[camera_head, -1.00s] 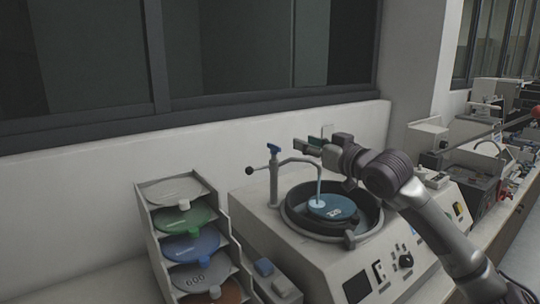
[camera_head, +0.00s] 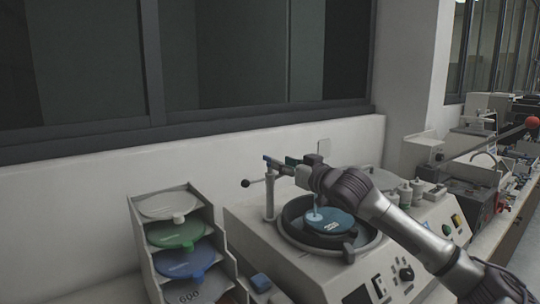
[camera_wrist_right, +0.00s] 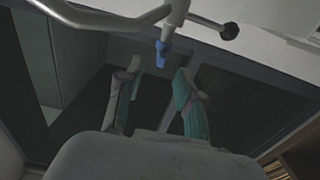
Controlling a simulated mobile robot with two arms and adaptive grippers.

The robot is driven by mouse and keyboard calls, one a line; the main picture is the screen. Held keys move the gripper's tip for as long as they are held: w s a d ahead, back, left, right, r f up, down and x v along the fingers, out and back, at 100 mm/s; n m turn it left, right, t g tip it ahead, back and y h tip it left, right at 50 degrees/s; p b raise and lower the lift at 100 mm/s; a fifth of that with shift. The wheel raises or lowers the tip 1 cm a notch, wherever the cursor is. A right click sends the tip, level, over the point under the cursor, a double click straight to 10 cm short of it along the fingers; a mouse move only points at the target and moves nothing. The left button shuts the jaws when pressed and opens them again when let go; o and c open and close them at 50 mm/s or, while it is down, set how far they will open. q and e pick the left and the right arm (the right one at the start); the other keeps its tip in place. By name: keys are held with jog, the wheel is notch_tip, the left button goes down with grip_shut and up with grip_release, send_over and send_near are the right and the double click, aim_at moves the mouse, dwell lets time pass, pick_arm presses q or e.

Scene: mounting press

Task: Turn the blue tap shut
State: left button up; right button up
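The blue tap (camera_head: 267,159) is a small blue handle on top of a grey post (camera_head: 269,197) behind the polishing machine's bowl. My right gripper (camera_head: 282,164) reaches in from the right, with its fingertips close beside the tap. In the right wrist view the blue tap (camera_wrist_right: 162,52) lies at the gap between the tips of my open right gripper (camera_wrist_right: 158,72); I cannot tell whether they touch. Pale blue water (camera_head: 315,214) shows on the dark blue disc (camera_head: 332,220) in the bowl. The spout is mostly hidden by my right arm. My left gripper is out of view.
A rack (camera_head: 139,236) of coloured discs stands left of the machine (camera_head: 290,268). A black-knobbed lever (camera_head: 246,183) sticks out left from the post. The wall (camera_head: 100,215) is close behind. More equipment (camera_head: 470,200) stands at the right.

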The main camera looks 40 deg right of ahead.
aim_at(270, 158)
jog(key=w+p, duration=0.2)
jog(key=w, duration=0.1)
jog(key=w+p, duration=0.1)
jog(key=w, duration=0.1)
jog(key=shift+d+r, duration=0.25)
jog(key=shift+d, duration=0.15)
jog(key=shift+w+f+p, duration=0.2)
jog(key=shift+w+p, duration=0.35)
jog(key=shift+w, duration=0.35)
grip_shut()
